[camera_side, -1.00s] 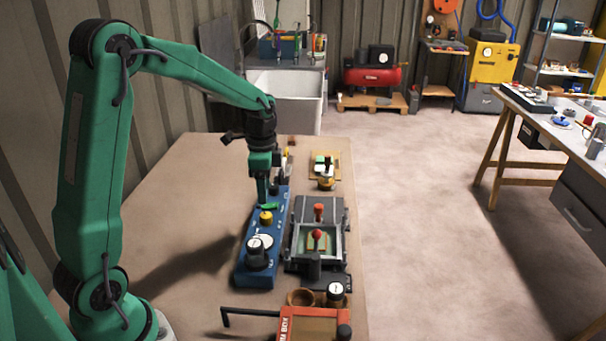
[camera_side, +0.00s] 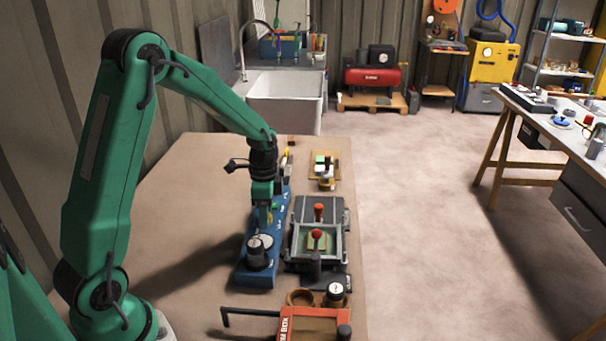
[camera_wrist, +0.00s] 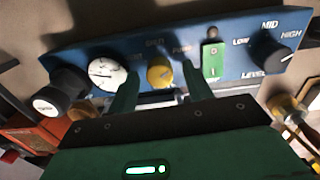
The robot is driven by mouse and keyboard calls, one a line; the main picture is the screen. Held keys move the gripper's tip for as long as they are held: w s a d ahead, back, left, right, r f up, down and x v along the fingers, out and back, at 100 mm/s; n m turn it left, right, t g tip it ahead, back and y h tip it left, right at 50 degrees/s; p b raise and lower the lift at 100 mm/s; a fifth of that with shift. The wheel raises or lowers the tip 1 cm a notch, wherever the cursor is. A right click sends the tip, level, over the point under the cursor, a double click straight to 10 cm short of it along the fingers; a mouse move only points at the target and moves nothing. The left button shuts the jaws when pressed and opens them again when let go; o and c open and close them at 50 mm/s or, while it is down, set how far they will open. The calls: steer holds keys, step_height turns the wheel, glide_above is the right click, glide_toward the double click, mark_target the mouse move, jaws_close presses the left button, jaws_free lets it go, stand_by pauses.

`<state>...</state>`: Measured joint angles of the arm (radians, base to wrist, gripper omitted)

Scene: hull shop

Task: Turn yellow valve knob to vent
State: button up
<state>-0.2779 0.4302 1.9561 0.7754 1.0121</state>
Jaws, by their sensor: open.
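The yellow valve knob (camera_wrist: 160,72) sits on the blue panel (camera_wrist: 85,43), between a white dial gauge (camera_wrist: 107,72) and a green switch (camera_wrist: 212,62). One label right of the knob seems to read PUMP; the others by it are too blurred to read. My gripper (camera_wrist: 160,78) is open, with one finger on each side of the knob in the wrist view. I cannot tell whether the fingers touch it. In the side view my gripper (camera_side: 265,216) is low over the blue panel (camera_side: 256,277), and the knob is mostly hidden behind it.
A black knob (camera_wrist: 268,49) marked LOW, MID, HIGH is at the panel's right in the wrist view. A black cylinder (camera_side: 257,257) stands at its near end. A grey fixture with a red ball-topped lever (camera_side: 317,234) stands close right. The bench left of the panel is clear.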

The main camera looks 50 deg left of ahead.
steer(key=c, duration=1)
steer(key=shift+o, duration=0.2)
steer(key=shift+n, duration=0.5)
steer(key=n, duration=0.3)
steer(key=shift+n, duration=0.3)
steer(key=n, duration=1.2)
steer(key=shift+a+n, duration=0.15)
steer(key=shift+n, duration=0.15)
steer(key=n, duration=0.6)
steer(key=shift+n, duration=0.4)
